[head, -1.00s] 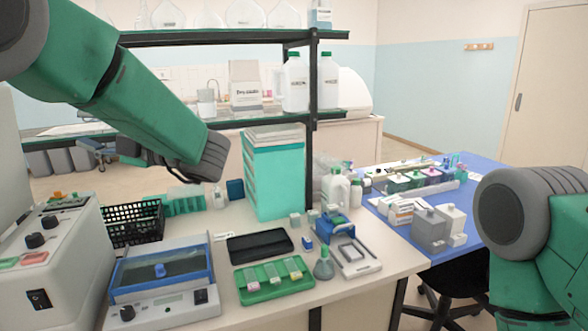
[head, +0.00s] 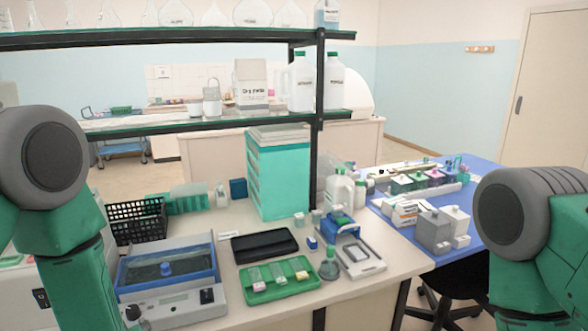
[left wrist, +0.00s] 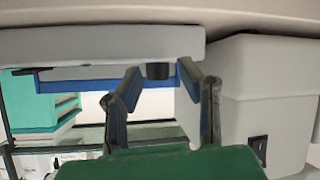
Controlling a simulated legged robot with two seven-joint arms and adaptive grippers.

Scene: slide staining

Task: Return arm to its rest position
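My left arm (head: 45,190) stands at the left edge of the head view, bent with its forearm pointing down. The blue-edged bench device (left wrist: 120,50) appears beyond the fingertips. I cannot tell how close they are to it. My right arm (head: 530,235) shows at the right edge of the head view; its gripper is out of view.
The blue-framed device (head: 168,275) stands near the left forearm. A black basket (head: 137,222), green slide tray (head: 268,291), dark case (head: 264,246) and teal drawer tower (head: 280,180) share the bench. A shelf (head: 180,38) rises behind. A grey machine (left wrist: 262,95) is close beside the left gripper.

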